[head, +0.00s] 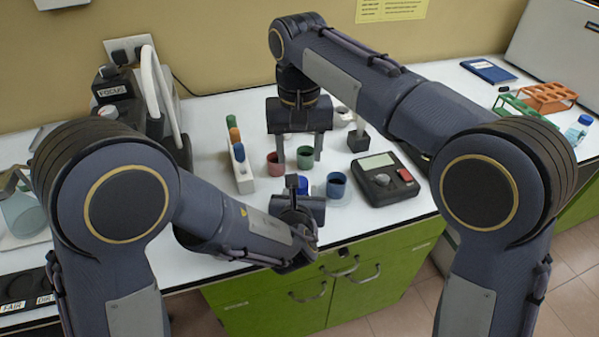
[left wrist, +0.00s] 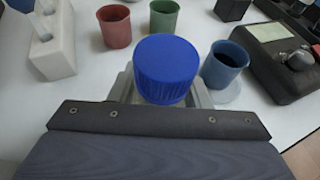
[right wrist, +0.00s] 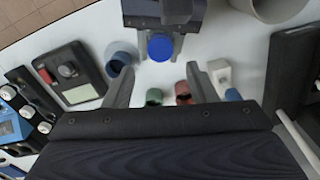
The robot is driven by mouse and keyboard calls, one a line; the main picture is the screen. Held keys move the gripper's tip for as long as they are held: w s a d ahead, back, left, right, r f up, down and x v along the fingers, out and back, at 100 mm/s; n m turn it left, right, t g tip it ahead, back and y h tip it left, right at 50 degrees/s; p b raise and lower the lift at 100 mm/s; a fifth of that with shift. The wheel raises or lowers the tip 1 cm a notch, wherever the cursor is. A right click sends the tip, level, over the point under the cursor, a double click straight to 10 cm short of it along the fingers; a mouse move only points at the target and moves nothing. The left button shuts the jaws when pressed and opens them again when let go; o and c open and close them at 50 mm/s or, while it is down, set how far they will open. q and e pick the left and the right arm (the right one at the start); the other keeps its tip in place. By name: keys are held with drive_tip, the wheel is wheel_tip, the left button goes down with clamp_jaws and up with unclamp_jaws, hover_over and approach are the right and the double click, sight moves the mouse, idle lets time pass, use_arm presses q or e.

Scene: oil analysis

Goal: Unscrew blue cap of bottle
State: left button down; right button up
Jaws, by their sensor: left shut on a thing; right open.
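The blue ribbed cap (head: 302,184) sits upright on top of the bottle, whose body is mostly hidden. The cap fills the middle of the left wrist view (left wrist: 166,68) and shows from above in the right wrist view (right wrist: 160,47). My left gripper (head: 298,195) is shut around the bottle below the cap, near the table's front edge. My right gripper (head: 300,152) is open, pointing down, with nothing between its fingers. It is behind and above the cap and apart from it. Its two spread fingers also show in the right wrist view (right wrist: 160,82).
A blue cup (head: 337,185) stands just right of the bottle. A red cup (head: 275,165) and a green cup (head: 307,157) stand behind it. A white tube rack (head: 242,176) is at left, and a black device with a display (head: 385,181) at right.

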drive_tip(key=m, duration=0.6)
drive_tip(key=shift+f, duration=0.2)
wheel_tip(320, 180, down, 7)
drive_tip(key=shift+f, duration=0.15)
drive_tip(key=c, duration=1)
drive_tip(key=n, duration=0.5)
drive_tip(key=shift+n, duration=0.4)
drive_tip(key=n, duration=0.4)
